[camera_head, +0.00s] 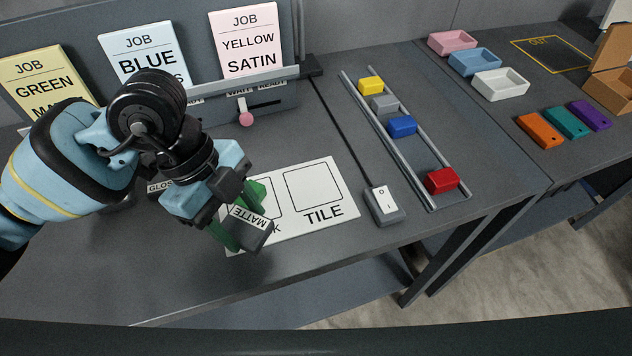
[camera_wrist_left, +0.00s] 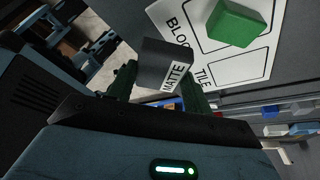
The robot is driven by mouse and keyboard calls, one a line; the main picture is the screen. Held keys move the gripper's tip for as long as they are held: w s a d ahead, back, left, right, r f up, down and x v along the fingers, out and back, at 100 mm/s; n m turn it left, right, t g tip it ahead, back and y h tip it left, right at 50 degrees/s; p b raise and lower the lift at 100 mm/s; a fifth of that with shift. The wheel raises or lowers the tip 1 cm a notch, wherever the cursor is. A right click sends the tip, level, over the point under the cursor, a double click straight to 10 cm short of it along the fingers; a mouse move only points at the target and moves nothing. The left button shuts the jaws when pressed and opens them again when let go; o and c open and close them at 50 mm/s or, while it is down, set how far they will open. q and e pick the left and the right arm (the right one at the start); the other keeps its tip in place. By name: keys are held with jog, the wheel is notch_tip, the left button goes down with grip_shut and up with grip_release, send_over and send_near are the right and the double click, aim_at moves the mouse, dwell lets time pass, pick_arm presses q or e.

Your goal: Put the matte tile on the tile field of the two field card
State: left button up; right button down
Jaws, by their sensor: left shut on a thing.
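My left gripper (camera_head: 240,218) is shut on the matte tile (camera_head: 262,235), a dark grey piece with a white MATTE label. The tile is held over the front left part of the white two field card (camera_head: 345,208). In the left wrist view the tile (camera_wrist_left: 163,62) sits between the dark green fingers (camera_wrist_left: 165,92). The card's tile field (camera_head: 313,186), an outlined square above the word TILE, is empty. A green block (camera_wrist_left: 235,22) lies on the card's other field, marked BLOCK; in the head view my gripper partly hides it. My right gripper is not in view.
A switch box (camera_head: 384,205) with a cable stands right of the card. Beyond it a railed rack holds yellow, grey, blue (camera_head: 402,126) and red (camera_head: 441,180) blocks. Job cards (camera_head: 250,45) stand at the back. The table's front edge is close to the card.

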pick_arm(q)
send_over(316, 187)
jog(key=a, duration=0.1)
jog(key=shift+w+a+f+b, duration=0.15)
jog(key=shift+w+f+b, duration=0.25)
jog(key=shift+f, duration=2.1)
jog(key=shift+f, duration=0.1)
jog(key=o, duration=1)
jog(key=v, duration=1.2)
